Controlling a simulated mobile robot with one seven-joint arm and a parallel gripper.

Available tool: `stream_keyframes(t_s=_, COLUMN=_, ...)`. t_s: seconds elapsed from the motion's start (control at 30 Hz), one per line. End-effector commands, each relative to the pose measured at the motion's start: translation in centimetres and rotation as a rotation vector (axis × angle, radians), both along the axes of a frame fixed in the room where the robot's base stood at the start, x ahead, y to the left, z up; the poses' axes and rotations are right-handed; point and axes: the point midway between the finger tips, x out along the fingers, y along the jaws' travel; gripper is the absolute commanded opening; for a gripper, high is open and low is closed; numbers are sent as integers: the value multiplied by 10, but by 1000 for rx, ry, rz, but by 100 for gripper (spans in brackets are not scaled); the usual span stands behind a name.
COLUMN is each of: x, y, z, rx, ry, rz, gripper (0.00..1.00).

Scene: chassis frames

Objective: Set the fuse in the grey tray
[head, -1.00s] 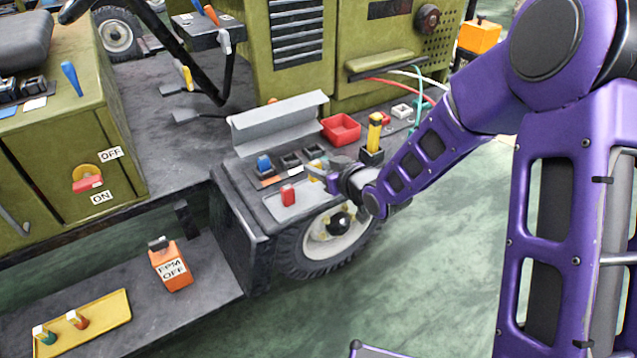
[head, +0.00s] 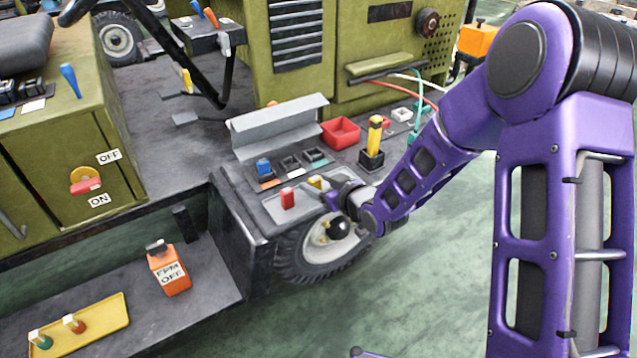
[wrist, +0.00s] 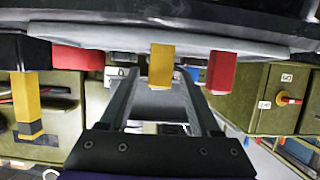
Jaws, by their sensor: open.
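A yellow fuse (head: 316,183) stands in the grey tray (head: 268,205), to the right of a red fuse (head: 287,198). My gripper (head: 333,195) is low at the tray's right end. In the upside-down wrist view, the yellow fuse (wrist: 161,62) stands between my spread fingers (wrist: 160,84), with a gap on each side. The red fuse (wrist: 221,72) is outside the right finger there. The tray (wrist: 110,37) shows as a pale band along the top. The yellow fuse's base is too small to see clearly.
Behind the tray, a blue fuse (head: 263,166) sits in a row of dark sockets (head: 291,162). A grey raised cover (head: 278,125) and a red box (head: 341,132) stand behind that. A yellow-topped black lever (head: 373,145) stands close to my wrist on the right.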

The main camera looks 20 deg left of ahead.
Motion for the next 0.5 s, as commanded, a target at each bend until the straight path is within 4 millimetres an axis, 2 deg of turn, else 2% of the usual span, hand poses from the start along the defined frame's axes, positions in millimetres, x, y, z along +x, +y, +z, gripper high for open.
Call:
stream_keyframes(t_s=0.17, x=0, y=0, z=5, rx=0, ry=-1, rz=0, gripper=64)
stream_keyframes(t_s=0.23, x=-4, y=-6, z=7, rx=-1, ry=-1, rz=-1, gripper=64)
stream_keyframes(t_s=0.5, x=-36, y=-45, z=29, rx=-1, ry=-1, rz=-4, gripper=64)
